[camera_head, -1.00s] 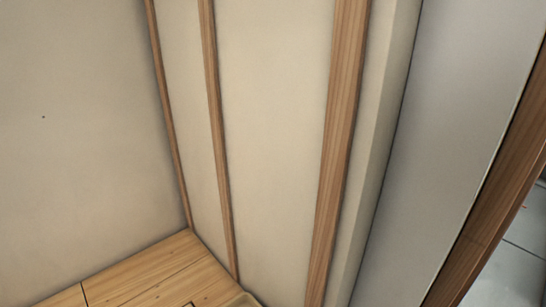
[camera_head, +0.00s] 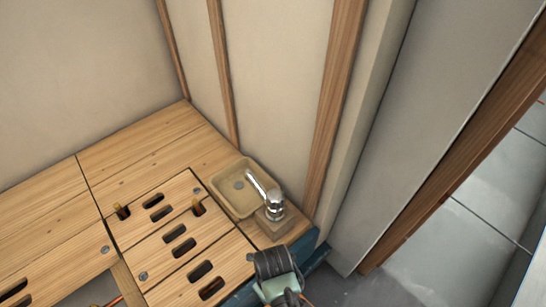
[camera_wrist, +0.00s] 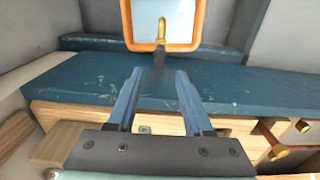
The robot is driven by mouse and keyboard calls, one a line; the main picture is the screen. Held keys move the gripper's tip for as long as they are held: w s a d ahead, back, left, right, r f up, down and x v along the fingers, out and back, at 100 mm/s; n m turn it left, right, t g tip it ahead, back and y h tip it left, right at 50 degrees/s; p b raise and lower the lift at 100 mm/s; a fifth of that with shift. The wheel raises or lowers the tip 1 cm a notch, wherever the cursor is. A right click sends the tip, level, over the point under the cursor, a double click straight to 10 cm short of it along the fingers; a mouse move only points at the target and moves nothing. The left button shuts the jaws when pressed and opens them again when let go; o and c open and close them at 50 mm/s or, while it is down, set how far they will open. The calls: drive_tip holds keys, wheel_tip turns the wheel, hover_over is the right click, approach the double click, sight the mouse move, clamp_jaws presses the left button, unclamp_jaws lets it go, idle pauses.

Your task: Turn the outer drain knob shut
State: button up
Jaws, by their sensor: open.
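In the wrist view my gripper (camera_wrist: 158,78) is open and empty, its two blue fingers apart in front of a worn blue ledge (camera_wrist: 225,82). A brass knob-like fitting (camera_wrist: 278,152) on an orange stem shows low on the right, apart from the fingers. A smaller brass end (camera_wrist: 303,126) is farther right. Another brass piece (camera_wrist: 161,32) stands inside an orange-rimmed frame above the fingertips. I cannot tell which is the outer drain knob.
The wooden bench (camera_head: 60,215) has several slotted panels. A tan basin (camera_head: 228,188) with a chrome tap (camera_head: 274,205) stands in its corner by the wall. My arm shows at the bench's blue front edge. Grey floor (camera_head: 415,265) is open to the right.

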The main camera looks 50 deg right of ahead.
wheel_tip(320, 180, down, 8)
drive_tip(key=b, duration=0.4)
drive_tip(key=shift+r+b, duration=0.25)
drive_tip(key=shift+b, duration=0.15)
drive_tip(key=shift+c, duration=0.2)
clamp_jaws()
